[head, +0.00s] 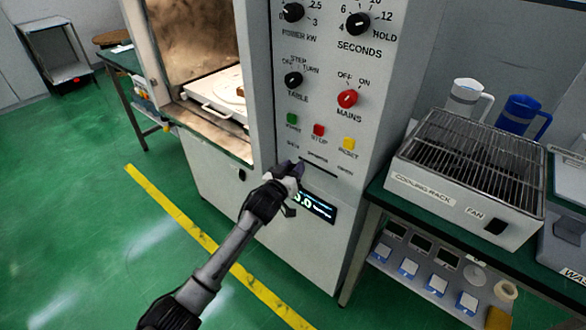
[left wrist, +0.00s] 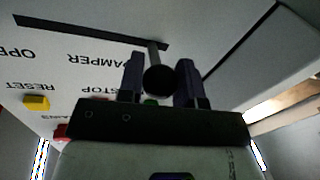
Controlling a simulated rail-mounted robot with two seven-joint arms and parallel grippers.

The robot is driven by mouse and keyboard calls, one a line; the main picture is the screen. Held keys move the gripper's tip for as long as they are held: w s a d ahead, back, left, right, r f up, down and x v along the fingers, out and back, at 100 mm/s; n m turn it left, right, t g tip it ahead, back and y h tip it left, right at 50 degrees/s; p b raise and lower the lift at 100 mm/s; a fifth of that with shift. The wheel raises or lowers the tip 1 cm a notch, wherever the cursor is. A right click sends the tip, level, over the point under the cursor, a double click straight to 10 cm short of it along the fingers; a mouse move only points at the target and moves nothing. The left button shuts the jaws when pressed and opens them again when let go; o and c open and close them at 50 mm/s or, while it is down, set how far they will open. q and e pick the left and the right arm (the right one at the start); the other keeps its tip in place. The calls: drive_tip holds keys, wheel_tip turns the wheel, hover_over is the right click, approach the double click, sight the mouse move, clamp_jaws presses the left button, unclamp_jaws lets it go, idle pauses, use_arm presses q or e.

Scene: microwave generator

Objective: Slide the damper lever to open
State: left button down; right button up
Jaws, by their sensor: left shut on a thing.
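The damper lever (left wrist: 158,80) has a dark round knob on a grey stem. The stem stands in a dark slot (head: 321,168) on the front of the white machine. The slot also shows in the left wrist view (left wrist: 85,31). The lever is at the slot's end away from the OPEN label (left wrist: 18,52). My left gripper (head: 297,169) is shut on the knob, with one purple-dark finger on each side in the left wrist view (left wrist: 159,72). In the head view the gripper hides the lever. My right gripper is not in view.
Green, red and yellow buttons (head: 348,143) sit just above the slot. A lit display (head: 318,208) is below it. The microwave chamber (head: 205,60) stands open at left. A cooling rack (head: 470,150) is on the right bench. Green floor is free at left.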

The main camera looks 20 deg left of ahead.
use_arm(q)
drive_tip(key=shift+d+r, duration=0.1)
drive_tip(key=shift+d, duration=0.15)
drive_tip(key=s+d+p, duration=0.1)
drive_tip(key=d, duration=0.1)
drive_tip(key=s+d+p, duration=0.1)
drive_tip(key=d+p, duration=0.1)
drive_tip(key=d, duration=0.1)
drive_tip(key=s+d+p, duration=0.1)
drive_tip(key=d, duration=0.2)
drive_tip(key=shift+d+p, duration=0.2)
drive_tip(key=shift+p, duration=0.1)
drive_tip(key=shift+s+d, duration=0.1)
drive_tip(key=shift+d, duration=0.35)
drive_tip(key=c, duration=1.2)
unclamp_jaws()
drive_tip(key=o, duration=0.4)
drive_tip(key=shift+s+d, duration=0.1)
drive_tip(key=shift+d, duration=0.05)
